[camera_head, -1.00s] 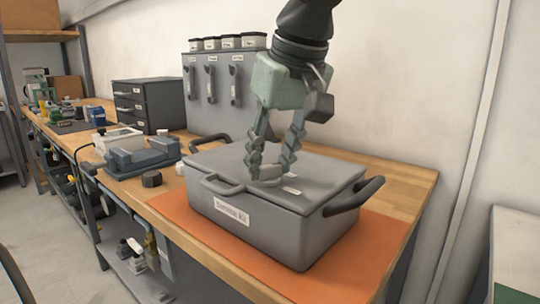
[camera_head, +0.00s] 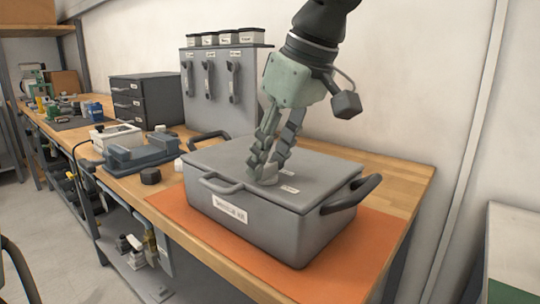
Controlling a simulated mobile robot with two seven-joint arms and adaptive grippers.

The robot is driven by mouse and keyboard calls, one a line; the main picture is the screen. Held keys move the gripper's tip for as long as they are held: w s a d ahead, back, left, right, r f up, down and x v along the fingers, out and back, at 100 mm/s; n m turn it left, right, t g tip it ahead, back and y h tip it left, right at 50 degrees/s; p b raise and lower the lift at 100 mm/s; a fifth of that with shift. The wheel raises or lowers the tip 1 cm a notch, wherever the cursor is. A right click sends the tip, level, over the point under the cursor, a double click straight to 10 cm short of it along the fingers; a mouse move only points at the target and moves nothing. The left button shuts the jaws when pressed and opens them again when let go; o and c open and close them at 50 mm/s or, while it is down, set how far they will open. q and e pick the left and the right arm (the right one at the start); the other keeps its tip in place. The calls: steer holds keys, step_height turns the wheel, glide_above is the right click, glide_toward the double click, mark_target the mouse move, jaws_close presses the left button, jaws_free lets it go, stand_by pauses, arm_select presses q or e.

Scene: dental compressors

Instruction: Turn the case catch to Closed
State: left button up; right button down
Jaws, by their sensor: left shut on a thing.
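The grey case (camera_head: 245,229) stands on an orange mat (camera_head: 340,268) with its lid (camera_head: 222,165) down. The catch (camera_head: 265,176) is a small grey knob on top of the lid, with small white labels (camera_head: 288,188) beside it. My left gripper (camera_head: 266,170) comes down from above and its fingers are shut on the catch, covering much of it. The label text is too small to read, so I cannot tell which way the catch points. My right gripper is not in view.
A blue-grey device (camera_head: 143,157) and a black knob (camera_head: 150,176) lie left of the case. A black drawer unit (camera_head: 147,103) and a grey panel with handles (camera_head: 222,85) stand behind. Case handles (camera_head: 352,194) stick out at the sides. Wooden bench is clear at right.

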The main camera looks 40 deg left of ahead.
arm_select(q)
steer(key=o, duration=1.2)
steer(key=shift+c, duration=0.2)
steer(key=v, duration=1.2)
steer(key=shift+s, duration=0.1)
